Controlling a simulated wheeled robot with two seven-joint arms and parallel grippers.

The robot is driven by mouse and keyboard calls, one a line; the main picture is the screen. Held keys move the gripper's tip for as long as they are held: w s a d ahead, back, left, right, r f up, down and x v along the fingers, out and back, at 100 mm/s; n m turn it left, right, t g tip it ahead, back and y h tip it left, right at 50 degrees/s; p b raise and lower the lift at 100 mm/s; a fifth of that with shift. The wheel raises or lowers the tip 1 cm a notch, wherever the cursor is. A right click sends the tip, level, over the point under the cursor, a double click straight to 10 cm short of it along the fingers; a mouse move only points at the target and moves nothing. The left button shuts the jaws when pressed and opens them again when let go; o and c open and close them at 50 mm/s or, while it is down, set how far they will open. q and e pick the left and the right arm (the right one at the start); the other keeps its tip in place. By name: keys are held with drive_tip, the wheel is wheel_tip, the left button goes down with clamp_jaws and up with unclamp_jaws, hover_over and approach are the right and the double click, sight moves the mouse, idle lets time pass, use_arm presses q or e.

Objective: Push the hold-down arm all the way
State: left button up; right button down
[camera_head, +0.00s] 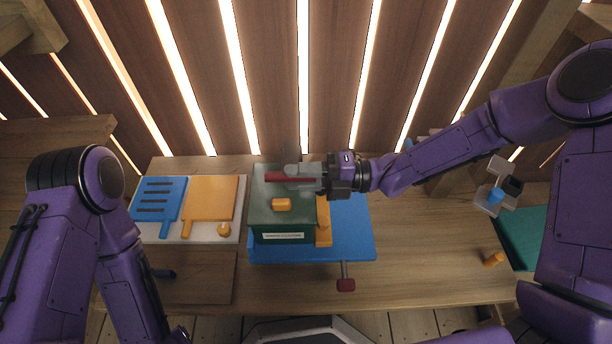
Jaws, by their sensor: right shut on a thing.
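A green lidded bin (263,225) with an orange knob (281,204) on its lid stands on a blue base (350,225). A dark red bar (280,177), which looks like the hold-down arm's grip, lies crosswise over the back of the lid. My right gripper (305,177) reaches in from the right and is shut on this bar. Its fingers partly hide the bar and the grey part behind it. An orange upright piece (323,222) stands at the bin's right side.
A grey rod with a red knob (346,284) sticks out at the base's front. Left of the bin, a white tray (205,232) holds a blue slotted board (160,198) and an orange board (209,197). A small orange piece (493,259) lies right. The right tabletop is mostly clear.

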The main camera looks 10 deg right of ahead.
drive_tip(key=shift+s+f+b, duration=0.25)
drive_tip(key=shift+f+b, duration=0.45)
drive_tip(key=shift+f, duration=0.35)
drive_tip(key=c, duration=1)
unclamp_jaws()
drive_tip(key=shift+o, duration=0.2)
drive_tip(key=shift+d, duration=0.35)
drive_tip(key=s+d+p, duration=0.1)
drive_tip(key=d+p, duration=0.1)
drive_tip(key=d, duration=0.7)
drive_tip(key=shift+s+d, duration=0.2)
drive_tip(key=shift+d, duration=0.15)
